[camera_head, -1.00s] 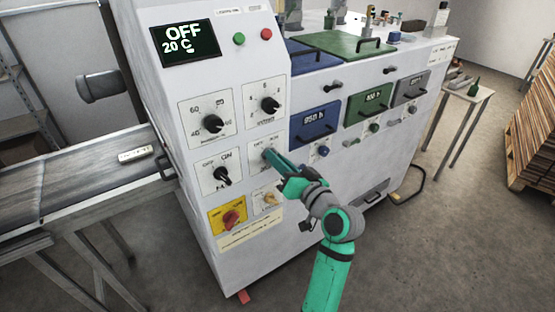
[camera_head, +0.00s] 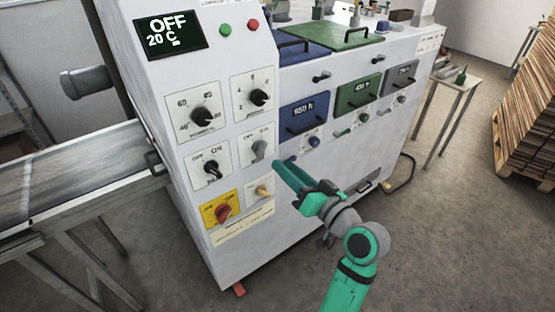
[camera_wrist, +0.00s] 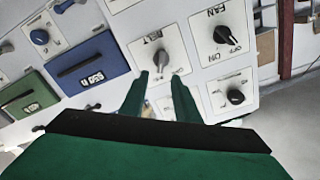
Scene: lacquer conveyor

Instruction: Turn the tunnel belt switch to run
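The tunnel belt switch (camera_head: 259,149) is a grey knob on a white plate at the lower right of the machine's control panel. In the wrist view the same knob (camera_wrist: 160,60) sits under the word BELT, just beyond my fingertips. In the head view its grip looks near upright, leaning slightly right; the small marks around it are hard to read. My gripper (camera_head: 283,163) is just right of and below the switch, apart from it. In the wrist view my gripper (camera_wrist: 158,82) has two green fingers spread, with nothing between them.
A black fan switch (camera_head: 212,168) is left of the belt switch. A beige knob (camera_head: 262,191) and a red knob on yellow (camera_head: 223,213) are below. The display (camera_head: 170,33) reads OFF, 20 C. A conveyor (camera_head: 75,175) extends left.

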